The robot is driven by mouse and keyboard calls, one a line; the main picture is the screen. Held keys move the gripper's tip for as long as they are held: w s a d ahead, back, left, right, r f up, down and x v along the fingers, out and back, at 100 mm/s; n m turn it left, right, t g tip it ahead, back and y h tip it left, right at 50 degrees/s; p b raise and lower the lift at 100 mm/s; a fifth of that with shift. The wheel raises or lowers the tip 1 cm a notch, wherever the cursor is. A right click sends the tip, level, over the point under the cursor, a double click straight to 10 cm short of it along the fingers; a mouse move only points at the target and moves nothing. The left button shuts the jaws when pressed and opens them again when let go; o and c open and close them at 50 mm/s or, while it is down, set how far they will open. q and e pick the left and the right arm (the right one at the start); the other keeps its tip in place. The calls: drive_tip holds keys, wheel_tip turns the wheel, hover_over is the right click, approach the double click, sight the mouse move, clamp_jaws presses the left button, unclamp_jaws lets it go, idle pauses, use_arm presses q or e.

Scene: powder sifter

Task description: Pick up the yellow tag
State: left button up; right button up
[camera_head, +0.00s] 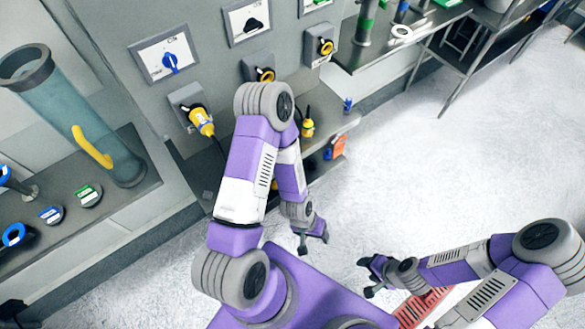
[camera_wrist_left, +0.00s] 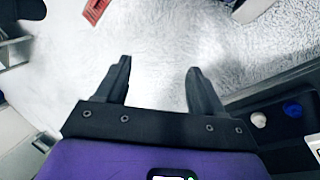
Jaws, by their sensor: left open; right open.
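I cannot make out a thing that is clearly a yellow tag in either view. My left gripper (camera_head: 313,241) is open and empty above the pale floor, in front of the grey cabinet. The left wrist view shows its two dark fingers (camera_wrist_left: 158,67) apart with only floor between them. My right gripper (camera_head: 367,277) is open and empty over the floor, to the right of the left one.
The grey cabinet (camera_head: 210,58) carries switches and sockets. A shelf (camera_head: 130,195) at left holds the teal tube (camera_head: 75,110) and round labelled caps. A dark tray (camera_wrist_left: 285,130) with blue and white round items lies right in the wrist view. Floor at right (camera_head: 470,150) is clear.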

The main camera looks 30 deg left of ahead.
use_arm(q)
drive_tip(key=o, duration=0.4)
drive_tip(key=w+a, duration=0.1)
drive_tip(key=w+f+n+y, duration=0.1)
drive_tip(key=w+a+n+y, duration=0.1)
drive_tip(key=shift+w+a+f+t, duration=0.15)
drive_tip(key=shift+a+f+t, duration=0.15)
drive_tip(key=shift+a+f, duration=0.05)
drive_tip(key=shift+c, duration=0.2)
drive_tip(key=w+a+r+n+t+y, duration=0.2)
drive_tip(key=w+a+r+n+y, duration=0.3)
drive_tip(key=w+a+n+y, duration=0.45)
drive_tip(key=b+x, duration=0.1)
drive_tip(key=x, duration=0.6)
drive_tip(key=shift+w+d+f+m+y, duration=0.3)
drive_tip(key=shift+w+m+y, duration=0.05)
drive_tip(key=shift+m, duration=0.1)
use_arm(e)
drive_tip(key=shift+w+a+f, duration=0.15)
drive_tip(key=shift+w+f, duration=0.1)
drive_tip(key=shift+f, duration=0.2)
